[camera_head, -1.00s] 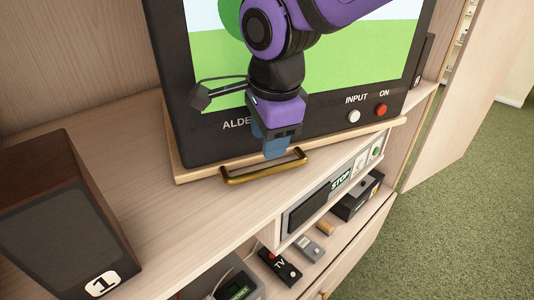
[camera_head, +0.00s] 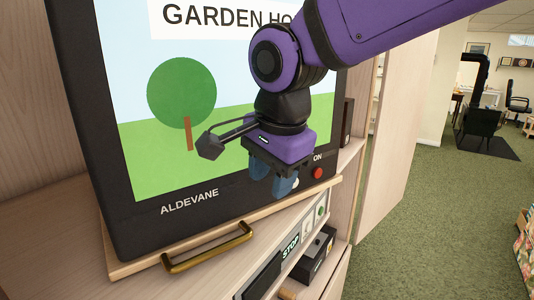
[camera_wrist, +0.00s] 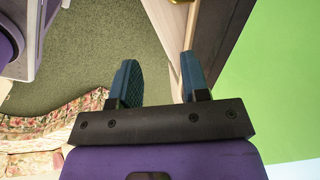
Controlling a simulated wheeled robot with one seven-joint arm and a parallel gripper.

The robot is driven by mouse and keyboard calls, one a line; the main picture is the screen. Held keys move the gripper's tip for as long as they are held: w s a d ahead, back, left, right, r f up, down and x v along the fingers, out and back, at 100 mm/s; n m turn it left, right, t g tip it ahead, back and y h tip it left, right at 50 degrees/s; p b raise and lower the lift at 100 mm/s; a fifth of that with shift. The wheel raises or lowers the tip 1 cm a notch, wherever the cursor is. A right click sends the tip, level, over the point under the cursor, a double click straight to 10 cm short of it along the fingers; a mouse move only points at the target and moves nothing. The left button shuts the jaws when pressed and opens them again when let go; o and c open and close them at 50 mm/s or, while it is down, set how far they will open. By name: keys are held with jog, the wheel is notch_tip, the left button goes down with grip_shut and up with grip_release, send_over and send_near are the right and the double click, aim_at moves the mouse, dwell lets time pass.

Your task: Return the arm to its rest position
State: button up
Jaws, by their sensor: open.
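My purple arm reaches in from the upper right in the head view. My gripper (camera_head: 284,187) points down in front of the lower right part of the television screen, up and to the right of the brass handle (camera_head: 208,248). In the wrist view my gripper (camera_wrist: 163,85) shows two blue fingers set apart with nothing between them. Carpet and a wooden edge lie beyond the fingers. The television (camera_head: 130,235) stands on a wooden board (camera_head: 128,268) that carries the handle. My gripper hides part of the control buttons.
The red ON button (camera_head: 317,173) shows beside my gripper. An open cabinet door (camera_head: 395,160) stands to the right. A floral sofa (camera_wrist: 60,128) shows in the wrist view.

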jog(key=s+d+r+n+t, duration=0.1)
jog(key=d+n, duration=0.1)
jog(key=d, duration=0.8)
jog(key=s+d+r+n+t, duration=0.1)
jog(key=d+r+n, duration=0.1)
jog(key=d, duration=0.9)
jog(key=s+d+f+n+h, duration=0.1)
jog(key=s+d+f+n, duration=0.1)
jog(key=s+d+n, duration=0.2)
jog(key=s+d, duration=0.3)
jog(key=d, duration=0.4)
jog(key=shift+s+d+f+t, duration=0.15)
jog(key=shift+s+t, duration=0.2)
jog(key=shift+t, duration=0.05)
